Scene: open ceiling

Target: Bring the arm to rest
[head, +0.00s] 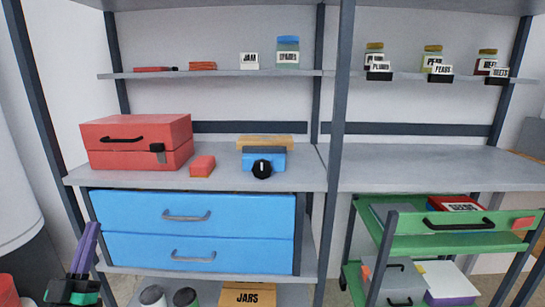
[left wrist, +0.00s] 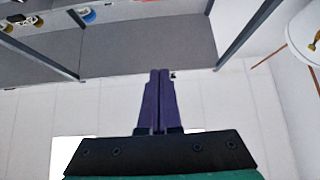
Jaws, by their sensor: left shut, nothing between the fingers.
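My left gripper (head: 88,245) is at the lower left of the head view, with its purple fingers pointing up. It is in front of the left post of the shelving, beside the blue drawers. In the left wrist view its purple fingers (left wrist: 160,75) are together with nothing between them. My right gripper is in neither view.
The shelving holds a red toolbox (head: 140,142), blue drawers (head: 200,212) and a JARS box (head: 247,296). A green cart (head: 450,243) stands at the right. Jars line the upper shelf (head: 215,74). The right half of the middle shelf (head: 430,168) is bare.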

